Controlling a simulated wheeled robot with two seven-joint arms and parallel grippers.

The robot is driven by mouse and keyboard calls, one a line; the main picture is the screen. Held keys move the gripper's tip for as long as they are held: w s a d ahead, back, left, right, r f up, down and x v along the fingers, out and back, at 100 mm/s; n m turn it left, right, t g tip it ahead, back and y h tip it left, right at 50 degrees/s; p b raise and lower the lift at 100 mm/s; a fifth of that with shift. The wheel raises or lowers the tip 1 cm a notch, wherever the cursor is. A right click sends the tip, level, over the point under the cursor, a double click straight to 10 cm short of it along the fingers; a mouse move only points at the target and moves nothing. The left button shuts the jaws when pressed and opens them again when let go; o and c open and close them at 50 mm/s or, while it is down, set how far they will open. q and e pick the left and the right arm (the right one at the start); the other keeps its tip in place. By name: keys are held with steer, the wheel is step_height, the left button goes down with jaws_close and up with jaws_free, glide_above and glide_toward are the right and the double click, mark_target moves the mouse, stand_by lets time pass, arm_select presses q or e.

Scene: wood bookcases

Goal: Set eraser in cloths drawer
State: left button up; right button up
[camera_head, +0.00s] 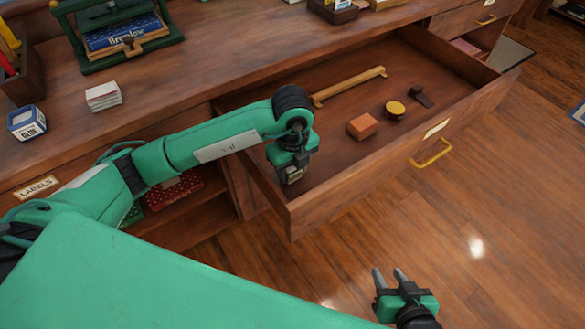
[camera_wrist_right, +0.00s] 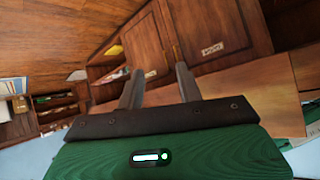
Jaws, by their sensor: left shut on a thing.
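A wide wooden drawer (camera_head: 352,199) stands pulled out, with a yellow handle (camera_head: 433,153) and a pale label (camera_head: 436,129) too small to read. My left gripper (camera_head: 291,178) points down over the drawer's left end, inside its walls. It is shut on a small greyish thing, probably the eraser, mostly hidden by the fingers; whether it touches the drawer floor I cannot tell. My right gripper (camera_head: 391,277) is open and empty, above the floor in front of the drawer. Its two separated fingers also show in the right wrist view (camera_wrist_right: 158,85).
In the drawer lie an orange-brown block (camera_head: 363,127), a round yellow-topped tin (camera_head: 394,110), a small dark thing (camera_head: 421,97) and a long wooden bar (camera_head: 349,87). The counter above holds a green-framed press (camera_head: 122,35), white cards (camera_head: 103,96) and a glue box (camera_head: 27,122).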

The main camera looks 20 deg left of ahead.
arm_select(q)
steer(key=shift+f, duration=0.15)
steer(key=o, duration=1)
arm_select(e)
steer(key=shift+a, duration=0.15)
arm_select(q)
step_height(320, 180, up, 11)
steer(key=shift+r+p, duration=0.1)
steer(key=shift+p, duration=1)
steer(key=shift+r, duration=0.6)
arm_select(e)
steer(key=shift+s+d+r+g+h, duration=0.1)
steer(key=shift+s+d+g+h, duration=0.35)
steer(key=shift+d, duration=0.4)
steer(key=shift+s+d+r+g+h, duration=0.1)
steer(key=shift+s+d+g+h, duration=0.2)
steer(key=shift+d+g, duration=0.4)
steer(key=shift+s+d+r+g+h, duration=0.1)
steer(key=shift+s+d+g+h, duration=0.25)
steer(key=shift+d, duration=0.65)
steer(key=shift+s+f, duration=0.1)
steer(key=shift+s, duration=0.05)
